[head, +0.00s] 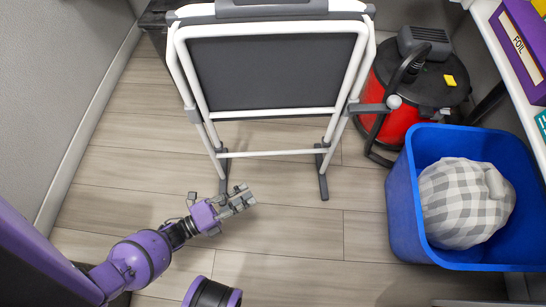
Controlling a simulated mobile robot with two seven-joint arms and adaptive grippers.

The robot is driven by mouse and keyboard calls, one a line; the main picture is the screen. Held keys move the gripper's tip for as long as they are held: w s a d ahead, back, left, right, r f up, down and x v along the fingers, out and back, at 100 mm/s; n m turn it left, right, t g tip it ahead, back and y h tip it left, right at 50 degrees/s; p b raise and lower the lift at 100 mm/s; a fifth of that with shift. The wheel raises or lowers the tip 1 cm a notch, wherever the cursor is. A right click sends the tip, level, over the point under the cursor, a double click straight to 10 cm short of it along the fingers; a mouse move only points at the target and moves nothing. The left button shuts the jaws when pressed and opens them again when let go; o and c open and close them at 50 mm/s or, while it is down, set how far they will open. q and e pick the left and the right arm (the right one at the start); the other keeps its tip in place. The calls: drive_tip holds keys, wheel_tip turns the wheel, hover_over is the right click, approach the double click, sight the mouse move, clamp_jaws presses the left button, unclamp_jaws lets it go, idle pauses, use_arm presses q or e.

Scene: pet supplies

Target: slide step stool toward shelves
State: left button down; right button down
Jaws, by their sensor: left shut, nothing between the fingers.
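The step stool (270,72) stands upright at the top middle of the head view. It has a white tubular frame, a dark grey tread and grey feet on the floor. The shelves (520,95) show only in part, along the right edge. My left gripper (245,199) is low in front of the stool, just below its left front foot in the picture. It is shut and empty, with a small visible space between it and the stool's front foot. My right gripper is not in view.
A red and black vacuum (400,105) stands right of the stool. A blue bin (405,215) holding a checked cloth bundle (460,200) stands at right. A purple foil box (520,45) is on the shelves. A grey wall (60,80) bounds the left. The middle floor is clear.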

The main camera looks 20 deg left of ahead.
use_arm(q)
drive_tip(key=w+a+b+x, duration=0.1)
drive_tip(key=a+b+x, duration=0.1)
drive_tip(key=x, duration=1.1)
drive_tip(key=shift+w+b, duration=0.3)
drive_tip(key=shift+b, duration=0.15)
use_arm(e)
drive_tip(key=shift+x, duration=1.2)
use_arm(q)
drive_tip(key=shift+a+r, duration=0.1)
drive_tip(key=shift+a, duration=0.1)
